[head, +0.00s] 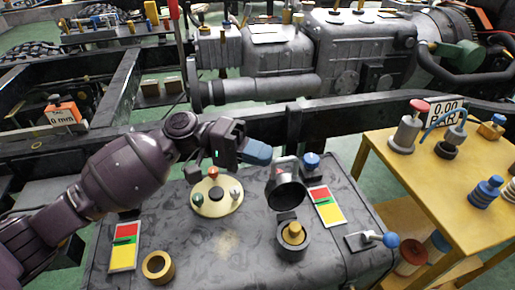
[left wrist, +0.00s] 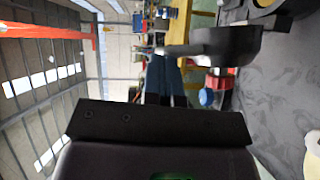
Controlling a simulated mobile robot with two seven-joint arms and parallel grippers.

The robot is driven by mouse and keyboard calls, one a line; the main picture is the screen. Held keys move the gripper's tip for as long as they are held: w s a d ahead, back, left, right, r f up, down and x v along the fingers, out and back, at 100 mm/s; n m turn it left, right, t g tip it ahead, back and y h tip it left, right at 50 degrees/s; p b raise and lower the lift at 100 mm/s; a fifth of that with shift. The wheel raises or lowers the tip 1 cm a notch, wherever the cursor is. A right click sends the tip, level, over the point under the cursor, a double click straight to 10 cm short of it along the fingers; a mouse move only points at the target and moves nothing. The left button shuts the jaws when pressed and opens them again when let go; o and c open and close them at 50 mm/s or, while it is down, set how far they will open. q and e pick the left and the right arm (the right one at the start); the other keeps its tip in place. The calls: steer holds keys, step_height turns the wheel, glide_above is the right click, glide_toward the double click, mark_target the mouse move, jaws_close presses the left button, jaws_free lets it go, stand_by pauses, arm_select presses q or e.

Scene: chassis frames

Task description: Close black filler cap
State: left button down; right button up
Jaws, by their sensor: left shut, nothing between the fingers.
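The black filler cap (head: 286,190) stands tilted up on its hinge, open, above and behind the dark round filler neck (head: 292,244), which has a brass-coloured centre. My left gripper (head: 262,154) is shut and empty, its blue fingers just left of and above the cap at its far side. In the head view I cannot tell whether they touch it. In the left wrist view the shut fingers (left wrist: 165,82) point away from the camera, and the dark cap (left wrist: 225,44) shows to their right. My right gripper is not in view.
The grey tank top also carries a cream round plate (head: 216,196) with knobs, a blue cap (head: 311,161), a brass ring (head: 158,266), red-yellow-green labels and a blue-knobbed lever (head: 390,240). A yellow table (head: 440,185) with fittings stands right. A chassis rail (head: 350,112) runs behind.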

arm_select(q)
steer(key=s+d+r+m+t+y+p, duration=0.2)
steer(key=s+d+m+t+y+p, duration=0.15)
steer(key=s+m+p, duration=0.5)
steer(key=s+d+f+m+t+y+p, duration=0.2)
steer(key=s+f+t, duration=0.3)
steer(key=s+f, duration=0.4)
steer(key=shift+s+d+f+y+p, duration=0.25)
steer(key=shift+f+y+p, duration=0.2)
steer(key=shift+p, duration=0.4)
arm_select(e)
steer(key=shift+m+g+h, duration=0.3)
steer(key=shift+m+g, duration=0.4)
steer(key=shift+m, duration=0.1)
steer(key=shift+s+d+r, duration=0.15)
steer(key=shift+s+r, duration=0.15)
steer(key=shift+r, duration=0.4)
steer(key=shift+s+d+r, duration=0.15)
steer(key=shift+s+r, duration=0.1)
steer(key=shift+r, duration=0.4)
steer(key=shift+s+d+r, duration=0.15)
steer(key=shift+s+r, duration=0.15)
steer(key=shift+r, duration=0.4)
arm_select(q)
steer(key=shift+m+t, duration=0.25)
